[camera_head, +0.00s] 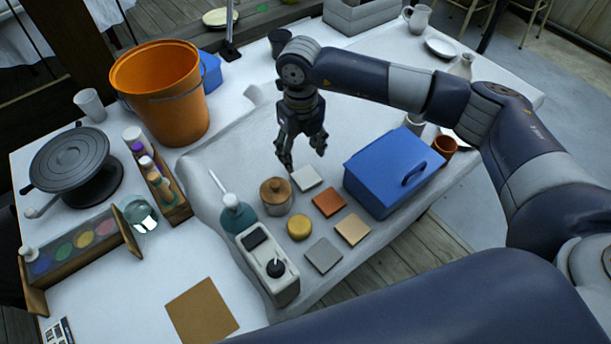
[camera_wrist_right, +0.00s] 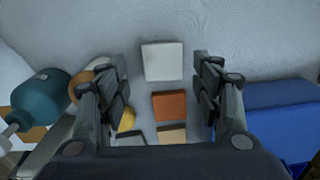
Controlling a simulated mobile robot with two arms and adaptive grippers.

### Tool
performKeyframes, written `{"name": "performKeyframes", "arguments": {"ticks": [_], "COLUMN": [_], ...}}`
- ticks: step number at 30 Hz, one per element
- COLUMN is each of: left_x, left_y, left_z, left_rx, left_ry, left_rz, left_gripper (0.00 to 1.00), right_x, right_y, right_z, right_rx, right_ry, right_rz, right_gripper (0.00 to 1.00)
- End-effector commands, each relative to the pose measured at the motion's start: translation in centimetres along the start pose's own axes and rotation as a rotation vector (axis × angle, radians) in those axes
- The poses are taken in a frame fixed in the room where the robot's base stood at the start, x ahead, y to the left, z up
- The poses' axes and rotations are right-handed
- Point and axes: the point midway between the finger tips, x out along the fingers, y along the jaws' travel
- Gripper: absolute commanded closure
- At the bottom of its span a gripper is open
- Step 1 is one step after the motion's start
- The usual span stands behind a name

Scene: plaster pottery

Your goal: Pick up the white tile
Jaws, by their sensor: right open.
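The white tile (camera_head: 306,179) lies flat on the light cloth-covered table, at the back of a group of square tiles. My right gripper (camera_head: 302,155) is open and empty, pointing down just above and behind the tile. In the right wrist view the white tile (camera_wrist_right: 162,62) shows between the two open fingers (camera_wrist_right: 161,80), apart from both. An orange-brown tile (camera_head: 329,202) lies just in front of it, then a tan tile (camera_head: 352,229) and a grey tile (camera_head: 323,255). My left gripper is not in view.
A blue box (camera_head: 385,178) with a handle stands right of the tiles. A wooden-lidded jar (camera_head: 276,198), a yellow round piece (camera_head: 299,227) and a teal bottle (camera_head: 236,214) stand left. An orange bucket (camera_head: 165,95) is farther back left. The cloth behind the white tile is clear.

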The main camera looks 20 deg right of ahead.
Motion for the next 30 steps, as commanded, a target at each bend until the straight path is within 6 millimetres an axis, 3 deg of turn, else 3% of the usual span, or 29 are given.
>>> {"name": "performKeyframes", "arguments": {"ticks": [18, 26, 30], "left_x": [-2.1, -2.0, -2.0], "left_y": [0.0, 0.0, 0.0], "left_z": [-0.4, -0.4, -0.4], "left_rx": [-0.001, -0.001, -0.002], "left_ry": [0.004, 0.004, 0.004], "left_rz": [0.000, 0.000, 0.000], "left_gripper": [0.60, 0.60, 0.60], "right_x": [6.8, 7.2, 7.2], "right_y": [-0.3, -0.3, -0.3], "right_z": [-0.9, -0.9, -0.9], "right_rx": [0.000, 0.000, 0.000], "right_ry": [-0.001, -0.002, -0.002], "right_rz": [0.000, 0.000, 0.000], "right_gripper": [0.40, 0.40, 0.69]}}
